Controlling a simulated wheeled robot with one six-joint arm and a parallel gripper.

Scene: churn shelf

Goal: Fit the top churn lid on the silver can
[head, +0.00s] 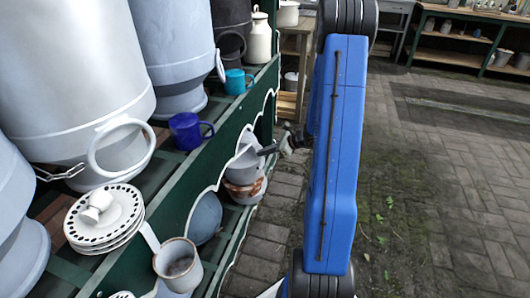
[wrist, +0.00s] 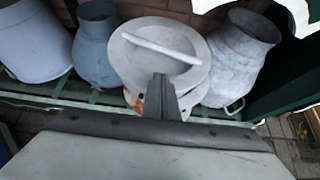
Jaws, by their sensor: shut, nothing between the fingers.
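A round grey lid-like piece (wrist: 130,62) with a pale bar handle across it lies in the middle of the wrist view. It appears in the head view as a grey piece (head: 241,166) on the lower shelf, atop a brown-and-white pot (head: 246,192). My gripper (head: 264,151) is shut and empty beside and above it; its fingers (wrist: 161,84) overlap the near part of the lid in the wrist view. Contact cannot be told. A large silver can (head: 65,70) stands on the upper shelf at left. Which can the task means is unclear.
The green shelf (head: 172,215) holds a blue mug (head: 186,131), a teal mug (head: 236,82), stacked plates (head: 103,218) and a cream churn (head: 259,40). A grey can (wrist: 240,55) stands right of the lid, a blue-grey one (wrist: 97,48) left. Paving at right is clear.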

